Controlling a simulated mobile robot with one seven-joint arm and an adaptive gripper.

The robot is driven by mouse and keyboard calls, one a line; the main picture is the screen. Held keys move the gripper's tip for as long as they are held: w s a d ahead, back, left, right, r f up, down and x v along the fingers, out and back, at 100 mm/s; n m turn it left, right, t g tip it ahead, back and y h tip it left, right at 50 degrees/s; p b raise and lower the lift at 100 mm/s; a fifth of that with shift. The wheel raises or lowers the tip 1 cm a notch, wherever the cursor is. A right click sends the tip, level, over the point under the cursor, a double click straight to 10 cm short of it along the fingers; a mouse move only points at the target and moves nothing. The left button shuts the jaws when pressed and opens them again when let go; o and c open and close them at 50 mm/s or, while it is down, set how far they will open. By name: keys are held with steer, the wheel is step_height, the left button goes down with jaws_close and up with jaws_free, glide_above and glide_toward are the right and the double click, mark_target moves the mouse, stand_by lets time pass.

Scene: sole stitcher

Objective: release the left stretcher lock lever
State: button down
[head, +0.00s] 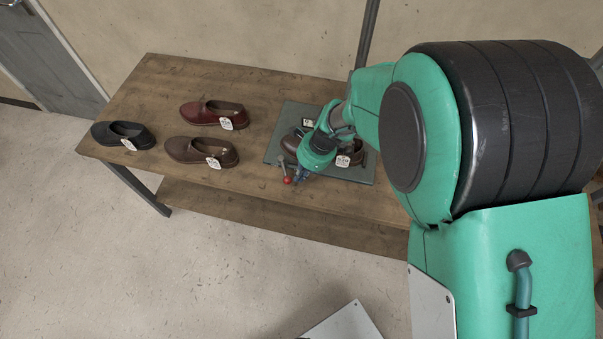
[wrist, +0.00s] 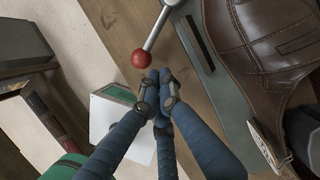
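The lock lever, a grey rod with a red ball knob (wrist: 142,60), shows at the top of the wrist view. In the head view the red knob (head: 287,180) is at the front left corner of the grey plate (head: 357,177). My gripper (wrist: 160,74) has blue fingers with their tips together, just beside and below the knob in the wrist view. I see nothing between the tips. The gripper (head: 300,175) also shows in the head view, right of the knob. A brown shoe (wrist: 265,40) sits on the plate, partly hidden by my arm in the head view.
A dark red shoe (head: 205,113), a brown shoe (head: 190,150) and a black shoe (head: 112,134), all tagged, stand on the wooden table (head: 150,85) to the left. The table's front edge runs close to the lever. The shoe on the plate is close right of the gripper.

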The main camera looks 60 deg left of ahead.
mark_target(288, 183)
steer(key=shift+s+d+m+p, duration=0.1)
steer(key=shift+s+m+p, duration=0.6)
steer(key=shift+p, duration=0.3)
steer(key=shift+s+r, duration=0.1)
steer(key=s+m+p, duration=0.1)
steer(key=p, duration=0.1)
steer(key=s+m+p, duration=0.1)
steer(key=p, duration=0.1)
steer(key=shift+s+r+m+t+y, duration=0.1)
steer(key=shift+r+m+t+y, duration=0.1)
steer(key=shift+m+t+y, duration=0.15)
steer(key=s+m+p, duration=0.1)
steer(key=p, duration=0.1)
steer(key=s+a+m+t+p, duration=0.1)
steer(key=s+m+p, duration=0.1)
steer(key=shift+a+y, duration=0.1)
steer(key=shift+y, duration=0.15)
steer(key=shift+s+a+m+p, duration=0.25)
steer(key=shift+s+m+p, duration=0.1)
steer(key=shift+p, duration=0.2)
steer(key=shift+s+a+f+p, duration=0.25)
steer(key=shift+s+a+p, duration=1)
steer(key=shift+p, duration=0.25)
steer(key=s+p+v, duration=0.1)
steer(key=p+v, duration=0.5)
steer(key=v, duration=0.4)
steer(key=shift+p, duration=0.4)
